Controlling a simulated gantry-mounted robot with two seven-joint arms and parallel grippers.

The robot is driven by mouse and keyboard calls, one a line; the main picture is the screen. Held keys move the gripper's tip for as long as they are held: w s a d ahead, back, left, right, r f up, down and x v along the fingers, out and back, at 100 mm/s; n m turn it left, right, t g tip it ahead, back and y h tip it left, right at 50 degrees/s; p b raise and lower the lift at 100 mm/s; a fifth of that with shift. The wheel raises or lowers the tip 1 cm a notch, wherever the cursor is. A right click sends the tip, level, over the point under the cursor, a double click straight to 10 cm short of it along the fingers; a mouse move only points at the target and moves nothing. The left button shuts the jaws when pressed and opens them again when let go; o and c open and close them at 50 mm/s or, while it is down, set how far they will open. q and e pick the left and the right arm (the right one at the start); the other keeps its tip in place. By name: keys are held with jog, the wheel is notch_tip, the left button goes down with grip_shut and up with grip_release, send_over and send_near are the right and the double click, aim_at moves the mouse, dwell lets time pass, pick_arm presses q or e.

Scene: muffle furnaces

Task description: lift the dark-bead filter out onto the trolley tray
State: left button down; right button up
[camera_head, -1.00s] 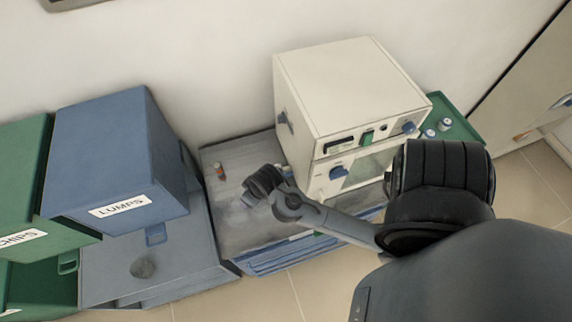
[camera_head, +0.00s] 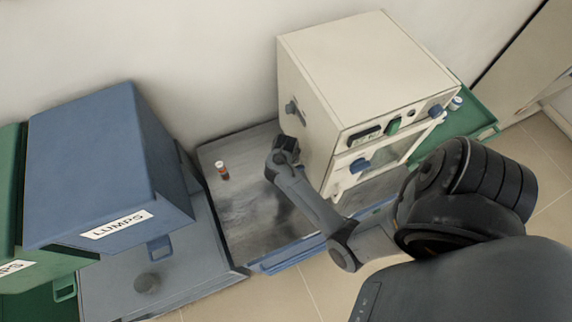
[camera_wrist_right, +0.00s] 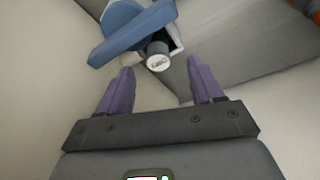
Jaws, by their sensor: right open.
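In the right wrist view a dark cylinder with a pale, marked end cap (camera_wrist_right: 158,58) sits in a small square pale opening, beside a blue lever (camera_wrist_right: 130,36). It may be the filter; its beads cannot be made out. My right gripper (camera_wrist_right: 157,85) is open, its purple fingers apart with nothing between them, and the cylinder's cap lies beyond the fingertips. In the head view my right gripper (camera_head: 284,150) is at the left side of the cream furnace (camera_head: 345,85), over the grey metal tray (camera_head: 240,215). My left gripper is out of view.
A small red-and-white vial (camera_head: 222,170) stands on the grey tray, left of my right gripper. A green tray (camera_head: 476,122) with a pale-capped cylinder (camera_head: 455,103) is right of the furnace. A blue LUMPS bin (camera_head: 105,165) stands at the left.

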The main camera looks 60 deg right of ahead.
jog(key=shift+b+x, duration=0.65)
jog(key=shift+x, duration=1.95)
jog(key=shift+d, duration=0.15)
jog(key=c, duration=1.1)
jog(key=shift+c, duration=0.2)
